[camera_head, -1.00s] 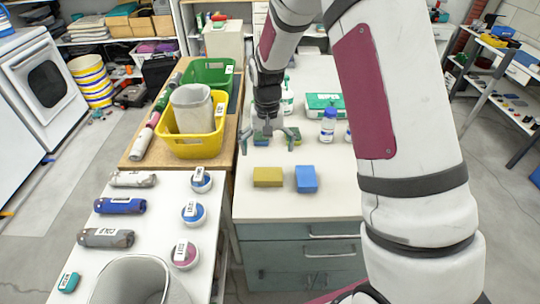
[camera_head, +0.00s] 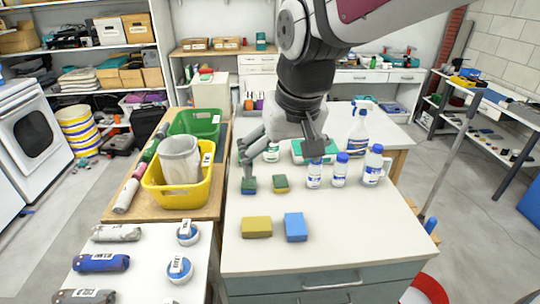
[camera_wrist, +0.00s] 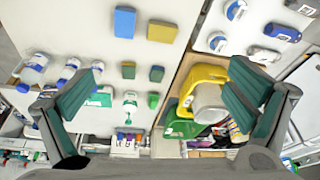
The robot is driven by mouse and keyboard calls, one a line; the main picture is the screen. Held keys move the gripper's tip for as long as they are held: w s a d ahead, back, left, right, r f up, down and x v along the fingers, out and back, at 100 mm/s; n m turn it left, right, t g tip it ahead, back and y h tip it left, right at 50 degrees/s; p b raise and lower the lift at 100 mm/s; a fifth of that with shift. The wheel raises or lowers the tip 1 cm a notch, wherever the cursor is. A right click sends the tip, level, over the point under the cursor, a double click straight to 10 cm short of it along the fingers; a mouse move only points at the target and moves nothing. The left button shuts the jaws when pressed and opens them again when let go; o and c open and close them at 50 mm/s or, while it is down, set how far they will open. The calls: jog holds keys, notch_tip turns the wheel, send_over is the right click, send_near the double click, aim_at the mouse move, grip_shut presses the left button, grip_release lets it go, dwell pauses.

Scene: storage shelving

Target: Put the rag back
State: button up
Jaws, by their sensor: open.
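No single item is clearly recognisable as the rag. Rolled, labelled bundles lie on the near-left white table: a pale one (camera_head: 117,233), a blue one (camera_head: 102,263) and a grey one (camera_head: 84,296); whether any is cloth I cannot tell. My gripper (camera_head: 283,160) is above the white counter (camera_head: 340,245), fingers spread wide, with nothing held. In the wrist view the open fingers (camera_wrist: 165,75) stand far apart. Two small green-topped sponges, the left (camera_head: 249,185) and right (camera_head: 280,183), lie near it. A yellow sponge (camera_head: 257,227) and blue sponge (camera_head: 296,227) lie nearer the front.
A yellow basket (camera_head: 180,197) holding a grey container (camera_head: 179,157) and a green basket (camera_head: 210,121) stand on the wooden surface at left. White bottles (camera_head: 340,170) and a spray bottle (camera_head: 358,135) stand right of my gripper. The counter's front is clear.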

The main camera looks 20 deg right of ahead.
jog(key=s+r+n+t, duration=0.1)
jog(key=s+r+t, duration=0.1)
jog(key=s, duration=0.9)
jog(key=shift+s+r, duration=0.3)
jog(key=shift+s, duration=0.05)
dwell(0.6)
